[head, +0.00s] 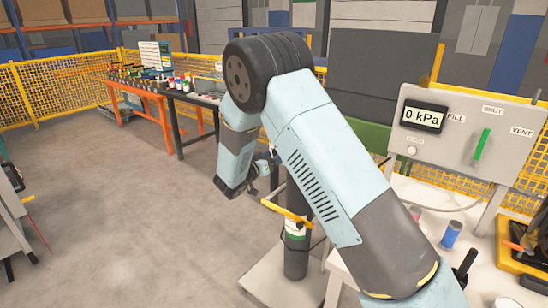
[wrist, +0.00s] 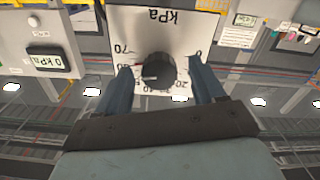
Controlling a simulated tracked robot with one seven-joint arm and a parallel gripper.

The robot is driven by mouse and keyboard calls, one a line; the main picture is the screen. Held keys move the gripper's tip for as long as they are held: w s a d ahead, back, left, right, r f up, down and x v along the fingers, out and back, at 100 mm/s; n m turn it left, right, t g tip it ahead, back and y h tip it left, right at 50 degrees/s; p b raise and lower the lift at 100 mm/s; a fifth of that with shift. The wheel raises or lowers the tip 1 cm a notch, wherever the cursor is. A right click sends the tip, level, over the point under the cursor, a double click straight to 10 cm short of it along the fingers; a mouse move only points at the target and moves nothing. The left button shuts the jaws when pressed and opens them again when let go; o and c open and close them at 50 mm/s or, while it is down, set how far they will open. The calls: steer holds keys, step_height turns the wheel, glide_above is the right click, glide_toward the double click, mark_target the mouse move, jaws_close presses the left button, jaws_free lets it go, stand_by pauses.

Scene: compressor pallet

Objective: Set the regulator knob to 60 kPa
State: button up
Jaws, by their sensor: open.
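The regulator knob (wrist: 157,70) is round and black, in the wrist view, on a white dial plate (wrist: 180,22) marked kPa that appears upside down. Numbers ring the knob, with 70 at the left and 0 at the right; some lower ones are hard to read. A small red mark shows at the knob's left, but I cannot tell the exact setting. My gripper (wrist: 160,76) is open, one finger on each side of the knob; contact is unclear. In the head view my gripper (head: 262,172) is beside the dark cylinder (head: 296,258), and the knob cannot be made out.
The grey panel (head: 465,118) at right has a display (head: 423,116) reading 0 kPa. Its green lever (head: 482,143) stands near SHUT, between FILL and VENT. A white table (head: 425,194) holds a blue can (head: 452,233). Open floor (head: 130,220) lies to the left.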

steer(key=v, duration=1.2)
steer(key=shift+a, duration=0.15)
